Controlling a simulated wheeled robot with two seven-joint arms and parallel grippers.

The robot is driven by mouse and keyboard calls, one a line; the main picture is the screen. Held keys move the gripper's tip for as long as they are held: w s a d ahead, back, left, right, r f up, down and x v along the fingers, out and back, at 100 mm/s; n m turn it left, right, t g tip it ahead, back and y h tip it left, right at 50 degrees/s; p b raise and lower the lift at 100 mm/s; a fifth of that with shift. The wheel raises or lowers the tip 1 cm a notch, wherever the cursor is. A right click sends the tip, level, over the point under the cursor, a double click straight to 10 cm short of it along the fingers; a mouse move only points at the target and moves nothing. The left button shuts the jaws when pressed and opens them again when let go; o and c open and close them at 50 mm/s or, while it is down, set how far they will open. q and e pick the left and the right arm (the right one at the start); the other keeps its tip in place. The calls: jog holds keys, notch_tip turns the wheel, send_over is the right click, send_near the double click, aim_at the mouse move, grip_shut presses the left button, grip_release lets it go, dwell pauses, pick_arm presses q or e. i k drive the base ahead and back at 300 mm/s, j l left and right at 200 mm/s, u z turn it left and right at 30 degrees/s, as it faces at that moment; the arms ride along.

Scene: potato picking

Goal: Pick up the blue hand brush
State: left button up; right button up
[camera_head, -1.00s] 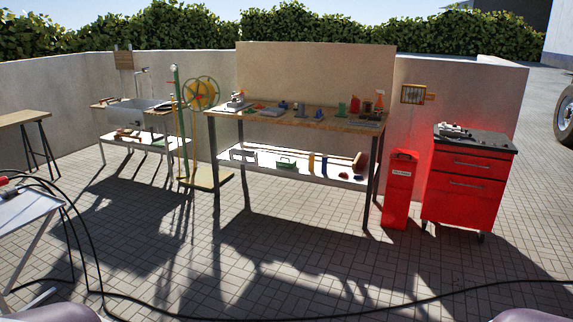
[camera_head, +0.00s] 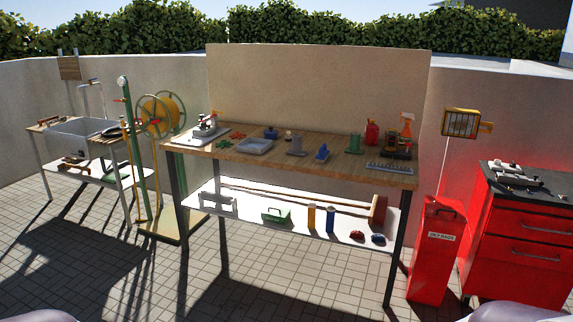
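Several blue things are on the workbench, all too small to tell for certain which is the hand brush. A small blue object (camera_head: 321,154) with an upright part stands near the front edge of the wooden top (camera_head: 340,163). A darker blue object (camera_head: 271,132) sits further back. On the white lower shelf (camera_head: 345,237) are a blue cylinder (camera_head: 331,219) and a low dark blue item (camera_head: 378,239). Neither of my grippers is in view; only rounded parts of my own body show at the bottom corners.
A grey tray (camera_head: 255,146) and red and orange bottles share the bench top. A red bin (camera_head: 433,250) and red drawer cabinet (camera_head: 530,245) stand right. A green hose-reel stand (camera_head: 133,160) and sink table (camera_head: 85,135) stand left. Paved floor in front is clear.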

aim_at(324, 154)
jog(key=i, duration=2.2)
